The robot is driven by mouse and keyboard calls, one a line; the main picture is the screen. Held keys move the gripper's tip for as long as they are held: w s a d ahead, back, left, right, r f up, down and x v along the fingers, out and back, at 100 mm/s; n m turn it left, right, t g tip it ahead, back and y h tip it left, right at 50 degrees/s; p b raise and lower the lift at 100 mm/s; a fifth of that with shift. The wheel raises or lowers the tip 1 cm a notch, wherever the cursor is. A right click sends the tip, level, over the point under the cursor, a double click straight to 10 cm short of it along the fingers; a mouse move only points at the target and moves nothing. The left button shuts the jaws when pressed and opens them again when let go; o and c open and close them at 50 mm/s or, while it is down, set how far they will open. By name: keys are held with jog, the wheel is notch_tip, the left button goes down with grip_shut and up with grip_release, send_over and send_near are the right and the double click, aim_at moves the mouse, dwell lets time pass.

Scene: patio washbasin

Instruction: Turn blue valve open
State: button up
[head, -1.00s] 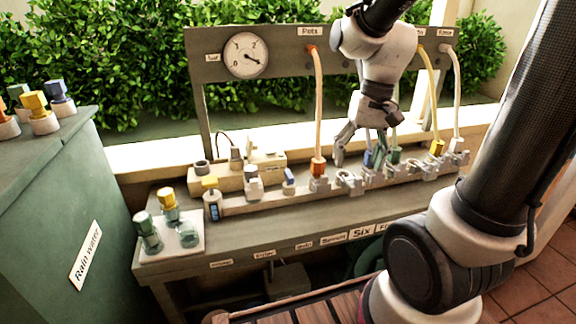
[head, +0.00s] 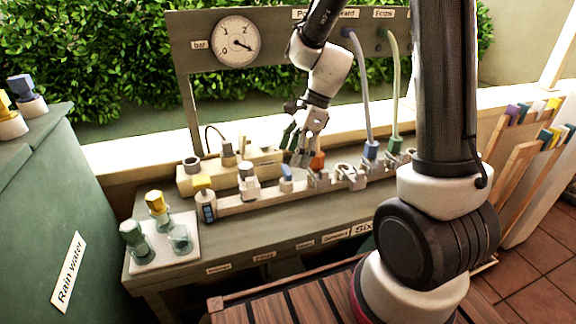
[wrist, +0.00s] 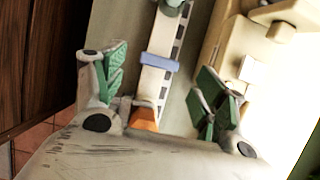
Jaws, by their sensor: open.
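The blue valve (head: 286,173) is a small blue handle on the pale manifold rail (head: 235,200), left of the orange hose connector (head: 317,161). In the wrist view the blue handle (wrist: 160,62) lies crosswise over the rail, ahead of and between my fingers. My gripper (head: 297,150) is open and points down above the rail, close to the valve and the orange connector. I see no contact with the valve.
A yellow-handled valve (head: 203,184) and a grey fitting (head: 248,182) sit further left on the rail. A pale block with fittings (head: 215,172) stands behind it. Metal clamps (head: 350,176) and blue and green hoses are to the right. A pressure gauge (head: 237,41) hangs above.

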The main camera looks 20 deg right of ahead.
aim_at(287, 169)
jog(key=shift+x, duration=2.3)
jog(key=c, duration=1)
